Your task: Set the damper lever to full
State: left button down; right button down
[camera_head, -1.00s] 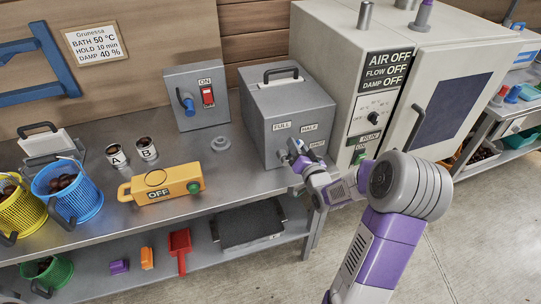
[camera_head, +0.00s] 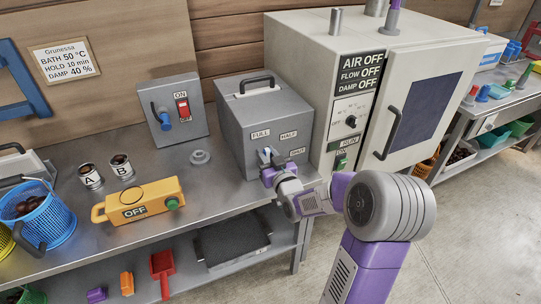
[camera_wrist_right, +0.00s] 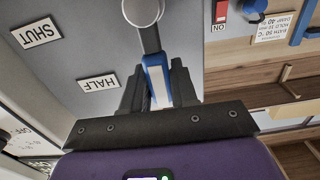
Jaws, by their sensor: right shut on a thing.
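The damper lever (camera_head: 265,154) is on the front of a grey box (camera_head: 232,125) with labels FULL (camera_head: 261,133), HALF (camera_head: 288,134) and SHUT (camera_head: 297,152). In the wrist view, seen upside down, the lever (camera_wrist_right: 157,78) has a round grey pivot and a blue and white grip. My right gripper (camera_head: 268,167) is shut on that grip; its dark fingers (camera_wrist_right: 157,88) lie on both sides of it. The lever is on the far side of HALF from SHUT. In the head view it is just below FULL. FULL is not visible in the wrist view. My left gripper is not in view.
A panel (camera_head: 168,112) with a blue lever and red switch stands left of the box. The cream oven (camera_head: 310,60) stands close on its right. A yellow OFF box (camera_head: 148,199) and cans are on the bench (camera_head: 218,187), which has clear room before the grey box.

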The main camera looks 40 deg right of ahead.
aim_at(268, 157)
dwell(0.3)
jog(key=c, duration=1)
grip_release()
jog(key=shift+o, duration=0.2)
jog(key=v, duration=0.6)
jog(key=shift+s, duration=0.3)
jog(key=shift+s+a, duration=0.2)
jog(key=shift+s, duration=0.3)
